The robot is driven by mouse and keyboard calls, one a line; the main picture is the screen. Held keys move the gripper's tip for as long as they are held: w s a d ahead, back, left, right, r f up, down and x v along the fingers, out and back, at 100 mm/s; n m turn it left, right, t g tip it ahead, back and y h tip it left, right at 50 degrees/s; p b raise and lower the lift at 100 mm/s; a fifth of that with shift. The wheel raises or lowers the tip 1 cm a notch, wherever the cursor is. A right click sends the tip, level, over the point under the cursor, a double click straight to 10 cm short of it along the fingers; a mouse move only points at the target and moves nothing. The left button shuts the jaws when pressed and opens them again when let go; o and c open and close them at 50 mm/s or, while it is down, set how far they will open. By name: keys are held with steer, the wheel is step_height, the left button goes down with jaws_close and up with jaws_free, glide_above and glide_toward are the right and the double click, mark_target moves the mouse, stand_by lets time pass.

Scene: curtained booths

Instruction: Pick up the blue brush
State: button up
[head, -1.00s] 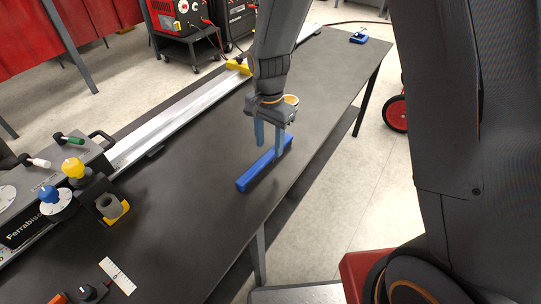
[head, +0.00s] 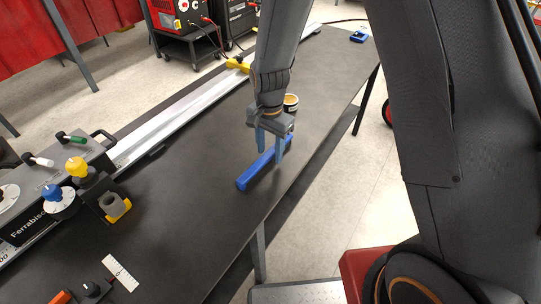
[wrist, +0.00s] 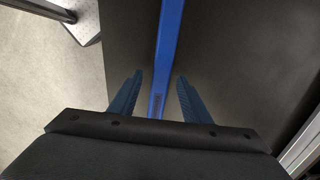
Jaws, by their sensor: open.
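The blue brush (head: 254,173) is a long blue bar lying on the dark table top. In the wrist view the brush (wrist: 168,45) runs lengthwise between the two fingers. My gripper (head: 270,152) is open and points down over the far part of the brush, with one finger on each side of it. In the wrist view the gripper (wrist: 158,88) shows a gap on both sides of the brush, and it holds nothing. The bristles are not visible, and the far end of the brush is partly hidden by the gripper.
The dark table (head: 190,200) is clear around the brush. A small tin (head: 291,102) stands just behind my gripper. A machine with knobs (head: 45,205) and a long metal rail (head: 170,117) lie to the left. A small blue item (head: 358,37) sits at the far end.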

mark_target(270, 153)
stand_by(0.3)
jaws_close()
step_height(270, 153, up, 10)
steer(key=b, duration=0.1)
steer(key=shift+r+b, duration=0.2)
steer(key=shift+b, duration=0.15)
steer(key=c, duration=0.6)
jaws_free()
steer(key=c, duration=0.4)
